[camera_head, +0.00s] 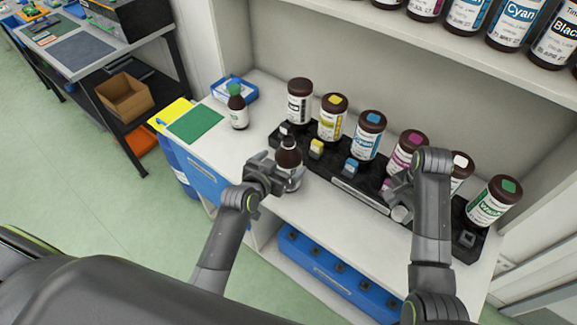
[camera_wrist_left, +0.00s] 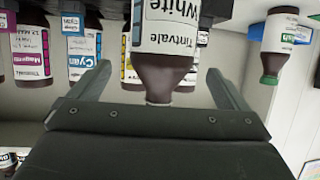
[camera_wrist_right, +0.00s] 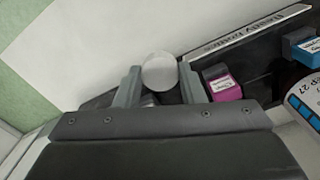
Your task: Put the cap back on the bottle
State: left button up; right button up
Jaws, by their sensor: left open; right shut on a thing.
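A brown bottle with a white label reading Tintvale White (camera_wrist_left: 165,70) stands upright on the counter; it also shows in the head view (camera_head: 288,156). My left gripper (camera_head: 277,177) is open, its fingers on either side of this bottle. In the left wrist view the bottle's narrow neck points toward the palm (camera_wrist_left: 160,95). My right gripper (camera_head: 396,197) is shut on a round white cap (camera_wrist_right: 160,71), which also shows in the head view (camera_head: 401,214). The cap is held over the front edge of the rack, right of the bottle.
A black rack (camera_head: 350,190) holds several large brown bottles with coloured lids and small coloured blocks before them. A small green-capped bottle (camera_head: 237,108), a green mat (camera_head: 195,125) and a blue tray (camera_head: 236,89) lie left. The shelf above holds more bottles.

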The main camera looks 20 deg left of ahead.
aim_at(289, 153)
pick_arm(q)
jog(key=shift+w, duration=0.1)
pick_arm(e)
jog(key=shift+r, duration=0.1)
pick_arm(q)
jog(key=shift+w+p, duration=0.3)
pick_arm(e)
jog(key=shift+r, duration=0.25)
pick_arm(q)
jog(key=x, duration=0.1)
jog(key=p+x, duration=0.1)
jog(key=shift+w+r, duration=0.1)
jog(key=shift+w, duration=0.4)
pick_arm(e)
jog(key=shift+r, duration=0.6)
pick_arm(q)
jog(key=shift+x, duration=0.8)
pick_arm(e)
jog(key=shift+r, duration=0.1)
pick_arm(q)
jog(key=shift+c, duration=0.5)
jog(key=c, duration=1.7)
